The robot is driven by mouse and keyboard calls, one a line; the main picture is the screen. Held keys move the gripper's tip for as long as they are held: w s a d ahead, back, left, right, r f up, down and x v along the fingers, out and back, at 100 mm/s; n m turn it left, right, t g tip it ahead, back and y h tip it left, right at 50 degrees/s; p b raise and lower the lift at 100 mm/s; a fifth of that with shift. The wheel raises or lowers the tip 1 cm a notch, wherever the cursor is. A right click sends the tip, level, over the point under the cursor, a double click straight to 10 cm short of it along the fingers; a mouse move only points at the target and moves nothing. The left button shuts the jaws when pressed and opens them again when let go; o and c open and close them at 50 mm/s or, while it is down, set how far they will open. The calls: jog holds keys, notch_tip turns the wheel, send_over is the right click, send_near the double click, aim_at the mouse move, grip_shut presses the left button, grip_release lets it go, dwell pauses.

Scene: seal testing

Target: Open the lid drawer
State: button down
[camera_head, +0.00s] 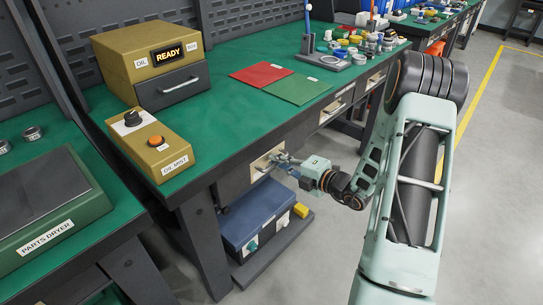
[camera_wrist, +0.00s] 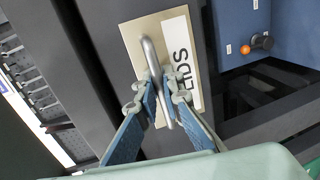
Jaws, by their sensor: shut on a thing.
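The lid drawer (camera_head: 262,165) has a beige front set under the edge of the green-topped bench. A silver bar handle (camera_wrist: 148,48) is on that front. My gripper (camera_wrist: 161,88) is shut on the handle, one blue-padded finger on each side of the bar. In the head view my gripper (camera_head: 279,160) is at the drawer front. I see no clear gap between the drawer and the bench; the drawer's inside is hidden.
Another drawer with a handle (camera_head: 336,106) is farther along the bench. The grey floor (camera_head: 310,260) in front is clear.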

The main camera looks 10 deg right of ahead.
jog(key=f+p+v, duration=0.3)
jog(key=v, duration=1.2)
jog(key=s+f+p+v, duration=0.1)
jog(key=f+p+v, duration=0.2)
jog(key=v, duration=1.3)
jog(key=shift+s+d+f+p, duration=0.15)
jog(key=shift+s+d+p, duration=0.05)
jog(key=shift+d+p, duration=0.3)
jog(key=c, duration=2.3)
grip_release()
jog(key=shift+c, duration=0.2)
jog(key=v, duration=1.2)
